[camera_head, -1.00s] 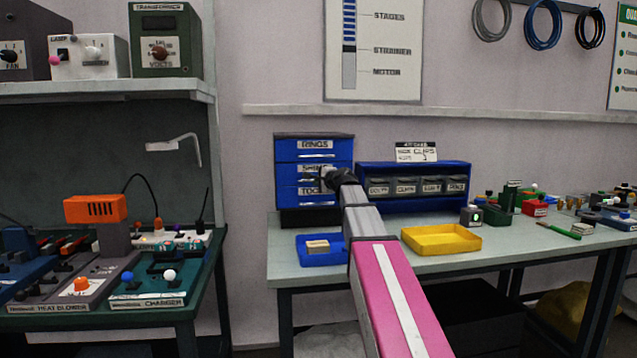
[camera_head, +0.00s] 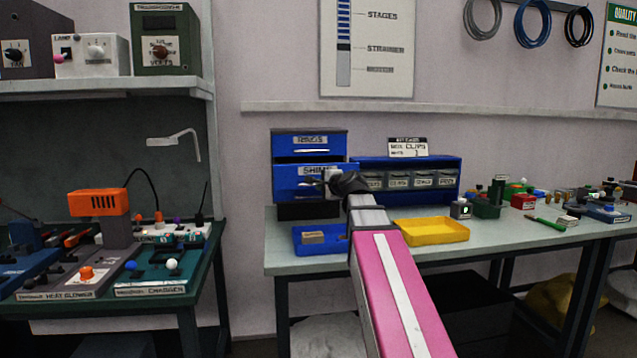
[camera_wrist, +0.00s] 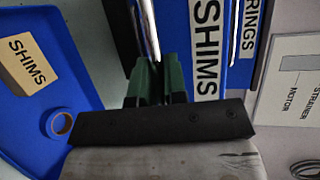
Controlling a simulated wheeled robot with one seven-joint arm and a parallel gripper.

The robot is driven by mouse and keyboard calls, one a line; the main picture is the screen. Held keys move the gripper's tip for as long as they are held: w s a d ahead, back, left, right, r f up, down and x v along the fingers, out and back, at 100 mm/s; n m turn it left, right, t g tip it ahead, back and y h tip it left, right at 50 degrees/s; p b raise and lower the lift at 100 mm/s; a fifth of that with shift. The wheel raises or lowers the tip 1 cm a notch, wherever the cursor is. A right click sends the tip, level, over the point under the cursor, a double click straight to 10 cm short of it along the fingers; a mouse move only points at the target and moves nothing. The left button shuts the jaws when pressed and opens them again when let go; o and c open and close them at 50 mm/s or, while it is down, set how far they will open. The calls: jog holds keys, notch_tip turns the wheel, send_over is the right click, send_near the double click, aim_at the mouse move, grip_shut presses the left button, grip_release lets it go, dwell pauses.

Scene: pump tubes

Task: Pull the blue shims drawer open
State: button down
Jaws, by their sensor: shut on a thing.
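The blue shims drawer (camera_head: 292,183) stands out from the drawer cabinet (camera_head: 284,134), with a dark gap above it under the rings drawer (camera_head: 293,146). Its white SHIMS label faces front and also shows large in the wrist view (camera_wrist: 207,45). My gripper (camera_head: 322,185) is at the right part of the drawer front. In the wrist view its green-padded fingers (camera_wrist: 160,82) are closed on the drawer's metal bar handle (camera_wrist: 148,35). The inside of the drawer is not visible, and the tools drawer below is hidden.
A blue tray (camera_head: 320,247) with a tan SHIMS box (camera_wrist: 26,66) and a tape roll (camera_wrist: 61,123) lies below the drawer. A yellow tray (camera_head: 432,231) stands to the right. A blue bin rack (camera_head: 428,164) is right of the cabinet.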

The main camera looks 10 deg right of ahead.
jog(key=shift+s, duration=0.65)
jog(key=c, duration=1.2)
grip_release()
jog(key=shift+o, duration=0.2)
jog(key=v, duration=1)
jog(key=shift+s, duration=0.35)
jog(key=shift+d+r, duration=0.1)
jog(key=shift+d, duration=0.05)
